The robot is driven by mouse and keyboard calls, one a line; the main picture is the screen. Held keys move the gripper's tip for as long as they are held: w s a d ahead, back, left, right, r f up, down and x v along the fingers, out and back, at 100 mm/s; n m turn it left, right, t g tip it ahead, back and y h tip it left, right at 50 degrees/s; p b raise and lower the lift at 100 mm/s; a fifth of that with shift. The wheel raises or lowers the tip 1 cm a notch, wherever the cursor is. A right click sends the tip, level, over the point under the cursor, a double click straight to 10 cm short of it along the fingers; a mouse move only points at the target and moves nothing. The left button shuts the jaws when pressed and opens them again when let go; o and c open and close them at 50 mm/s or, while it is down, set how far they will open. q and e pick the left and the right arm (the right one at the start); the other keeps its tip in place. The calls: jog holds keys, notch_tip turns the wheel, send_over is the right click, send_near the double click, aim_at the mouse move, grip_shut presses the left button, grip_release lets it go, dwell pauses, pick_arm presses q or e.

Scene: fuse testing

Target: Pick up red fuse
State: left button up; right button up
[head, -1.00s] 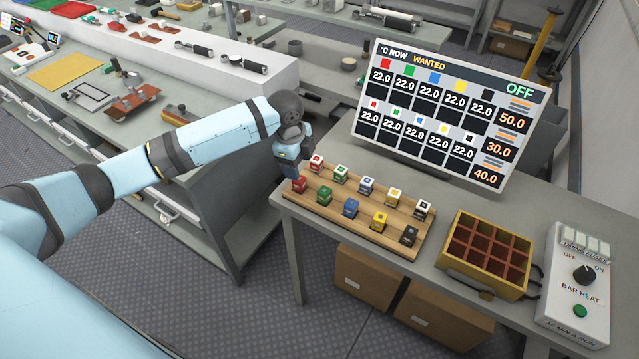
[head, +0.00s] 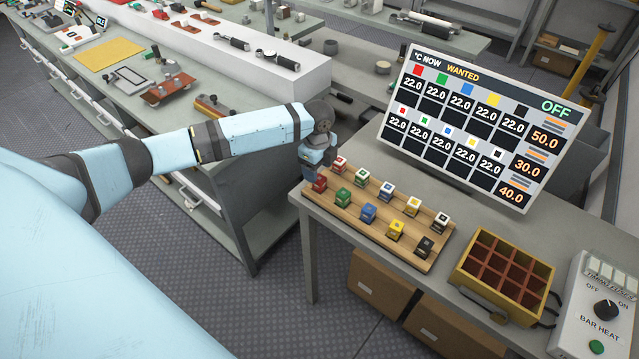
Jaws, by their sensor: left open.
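The red fuse (head: 320,184) is a small cube-topped block at the left end of the front row on a wooden rack (head: 375,237). Another fuse with a white body and red mark (head: 339,164) stands just behind it. My left gripper (head: 311,174) reaches down at the rack's left end, right beside and behind the red fuse. It is open, though its fingertips are small and partly hidden, so I cannot tell whether they touch the fuse. My right gripper is not in view.
Green, blue, yellow and black fuses fill the rack to the right. A yellow compartment box (head: 504,268) and a bar heat control box (head: 603,310) stand further right. A temperature display (head: 472,125) rises behind. Cardboard boxes (head: 380,287) sit under the table.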

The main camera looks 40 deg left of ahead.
aim_at(319, 178)
pick_arm(q)
jog(key=f, duration=0.4)
jog(key=shift+d+f+p, duration=0.2)
jog(key=shift+f+p, duration=0.05)
jog(key=shift+p, duration=0.05)
jog(key=shift+c, duration=0.4)
jog(key=c, duration=0.9)
jog(key=shift+c, duration=0.2)
